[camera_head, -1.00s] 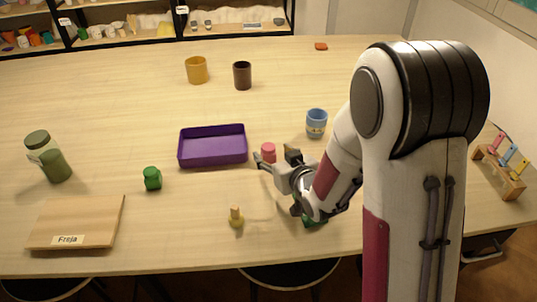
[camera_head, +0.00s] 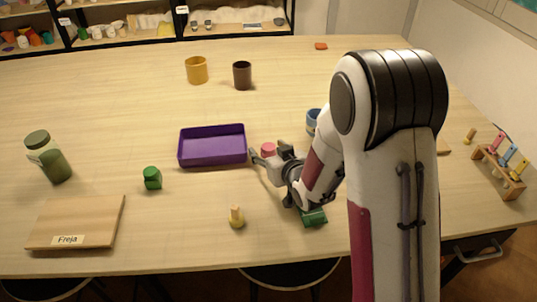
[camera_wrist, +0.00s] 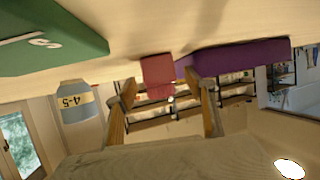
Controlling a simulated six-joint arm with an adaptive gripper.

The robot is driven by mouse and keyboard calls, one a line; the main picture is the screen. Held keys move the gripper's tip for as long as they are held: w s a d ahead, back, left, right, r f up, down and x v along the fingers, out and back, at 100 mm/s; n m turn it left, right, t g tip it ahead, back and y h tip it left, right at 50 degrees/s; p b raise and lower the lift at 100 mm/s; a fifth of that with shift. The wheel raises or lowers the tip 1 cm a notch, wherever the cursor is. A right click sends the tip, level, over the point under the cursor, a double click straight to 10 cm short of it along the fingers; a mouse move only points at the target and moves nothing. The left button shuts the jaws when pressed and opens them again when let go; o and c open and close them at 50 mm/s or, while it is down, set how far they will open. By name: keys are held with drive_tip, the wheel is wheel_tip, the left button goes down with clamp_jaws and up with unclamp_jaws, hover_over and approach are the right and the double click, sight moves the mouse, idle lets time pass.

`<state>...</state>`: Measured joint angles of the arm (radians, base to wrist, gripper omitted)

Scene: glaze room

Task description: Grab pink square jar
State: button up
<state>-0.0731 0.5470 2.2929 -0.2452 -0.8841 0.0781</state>
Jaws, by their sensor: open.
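The pink jar (camera_head: 268,148) stands on the table just right of the purple tray, its lower part partly hidden by my gripper. In the wrist view, which is upside down, the pink jar (camera_wrist: 158,74) shows between and just beyond the fingertips. My gripper (camera_head: 268,154) is open, with one finger to each side of the jar in the head view. In the wrist view my gripper (camera_wrist: 161,88) shows its two fingers spread with nothing held. I cannot tell whether either finger touches the jar.
The purple tray (camera_head: 212,160) is close on the left. A blue cup (camera_head: 312,121), labelled 4-5 in the wrist view (camera_wrist: 76,100), is partly behind my arm. A green box (camera_head: 314,217) lies under my wrist. A yellow bottle-shaped piece (camera_head: 236,218) stands in front.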

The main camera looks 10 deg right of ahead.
sight(269, 147)
drive_tip(key=c, duration=1.5)
drive_tip(key=shift+c, duration=0.2)
drive_tip(key=shift+r, duration=0.1)
drive_tip(key=shift+r, duration=4.95)
